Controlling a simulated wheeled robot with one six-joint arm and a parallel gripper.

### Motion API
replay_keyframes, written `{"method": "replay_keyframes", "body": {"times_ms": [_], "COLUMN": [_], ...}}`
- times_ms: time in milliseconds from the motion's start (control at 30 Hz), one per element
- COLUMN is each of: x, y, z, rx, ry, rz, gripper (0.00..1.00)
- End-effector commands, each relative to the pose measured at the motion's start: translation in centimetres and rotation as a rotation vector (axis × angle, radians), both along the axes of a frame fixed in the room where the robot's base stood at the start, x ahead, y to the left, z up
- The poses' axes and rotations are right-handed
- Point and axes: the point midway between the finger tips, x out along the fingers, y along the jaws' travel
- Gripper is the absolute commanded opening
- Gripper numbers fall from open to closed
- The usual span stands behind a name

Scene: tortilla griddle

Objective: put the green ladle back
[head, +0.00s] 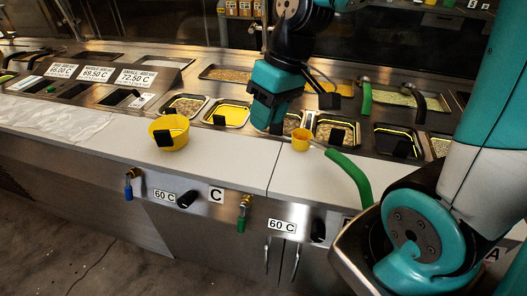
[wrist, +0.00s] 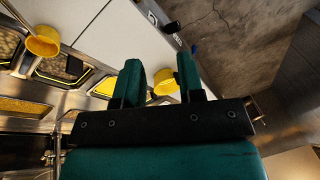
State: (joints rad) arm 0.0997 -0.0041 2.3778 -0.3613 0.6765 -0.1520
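A ladle with a small yellow cup (head: 300,139) and a curved green handle (head: 350,174) lies on the white counter at right, handle toward the front. Its cup also shows at the upper left of the wrist view (wrist: 43,43); its handle is out of that view. My gripper (head: 272,126) hangs over the food bins, left of the ladle and apart from it. In the wrist view its two teal fingers (wrist: 161,78) are spread with nothing held between them. A second green handle (head: 366,98) stands in the back row of bins.
A yellow bowl (head: 168,134) with a black clip stands on the counter at left. Steel food bins (head: 228,114) line the back; several have black clips. A black ladle handle (head: 418,100) rises at back right. The counter (head: 225,155) between bowl and ladle is clear.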

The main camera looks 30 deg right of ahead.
Motion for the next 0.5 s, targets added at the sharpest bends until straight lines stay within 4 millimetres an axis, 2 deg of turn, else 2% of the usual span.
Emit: {"method": "replay_keyframes", "body": {"times_ms": [33,100,200,333,500], "x": [-2.1,-5.0,-8.5,-11.3,-12.1], "y": [2.8,5.6,8.1,9.6,9.9], "z": [1.0,1.9,2.7,3.1,3.2], "rx": [0.014,0.034,0.057,0.073,0.077], "ry": [-0.014,-0.018,-0.021,-0.020,-0.018], "rz": [0.074,0.154,0.243,0.309,0.326], "gripper": [0.35,0.35,0.35,0.35,0.35]}}
